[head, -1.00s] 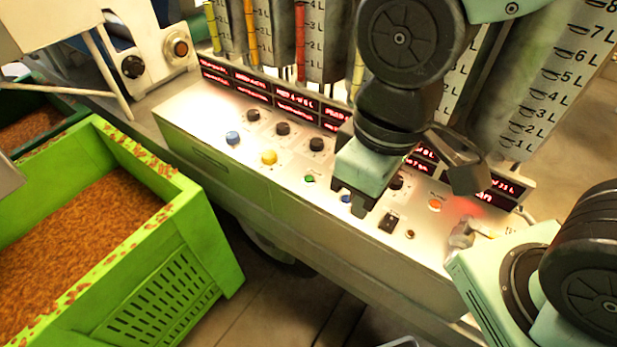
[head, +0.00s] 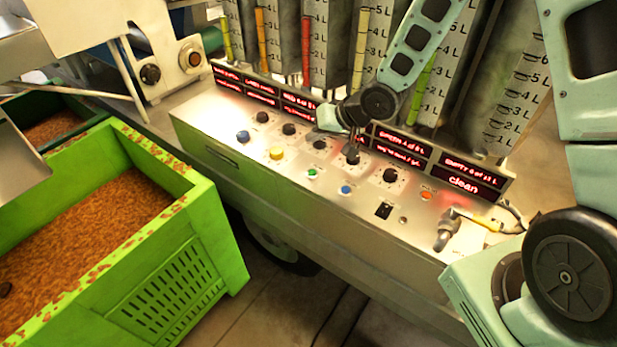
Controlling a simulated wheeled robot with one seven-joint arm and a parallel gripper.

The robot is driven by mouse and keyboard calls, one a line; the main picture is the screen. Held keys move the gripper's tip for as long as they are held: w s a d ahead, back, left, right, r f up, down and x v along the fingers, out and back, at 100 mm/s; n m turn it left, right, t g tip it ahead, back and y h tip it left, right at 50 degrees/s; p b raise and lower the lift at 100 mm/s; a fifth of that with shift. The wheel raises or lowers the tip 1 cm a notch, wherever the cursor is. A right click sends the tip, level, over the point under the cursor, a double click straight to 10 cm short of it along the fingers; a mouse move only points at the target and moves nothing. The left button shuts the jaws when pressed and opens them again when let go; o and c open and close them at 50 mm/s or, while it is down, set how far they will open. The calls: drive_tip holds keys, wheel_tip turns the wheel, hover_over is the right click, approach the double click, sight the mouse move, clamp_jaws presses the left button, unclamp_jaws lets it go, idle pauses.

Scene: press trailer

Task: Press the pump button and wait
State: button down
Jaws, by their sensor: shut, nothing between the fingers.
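The control panel (head: 285,185) is a pale metal top with several buttons and knobs. I cannot read which button is the pump button. My forearm comes down from the upper right.
Red-lit displays (head: 465,182) line the panel's back; one reads "clean". Graduated tubes with coloured levels stand behind. A hose nozzle (head: 447,232) lies at the panel's right end. A black switch (head: 383,211) sits near the front. A green crate (head: 215,225) of brown material stands left.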

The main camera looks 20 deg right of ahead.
drive_tip(key=shift+w+d+f+y, duration=0.2)
drive_tip(key=shift+f+y, duration=0.1)
drive_tip(key=shift+f, duration=0.1)
drive_tip(key=b, duration=0.7)
hover_over(316, 174)
wheel_tip(316, 174, down, 7)
drive_tip(key=shift+s+f, duration=0.1)
drive_tip(key=shift+f+b, duration=0.6)
drive_tip(key=shift+f, duration=0.15)
drive_tip(key=shift+f, duration=0.2)
idle(1.0)
drive_tip(key=shift+f, duration=0.25)
drive_tip(key=shift+f+b, duration=0.35)
drive_tip(key=shift+f, duration=0.05)
idle(0.6)
drive_tip(key=shift+r, duration=0.1)
drive_tip(key=shift+r+p, duration=0.7)
drive_tip(key=shift+p, duration=0.15)
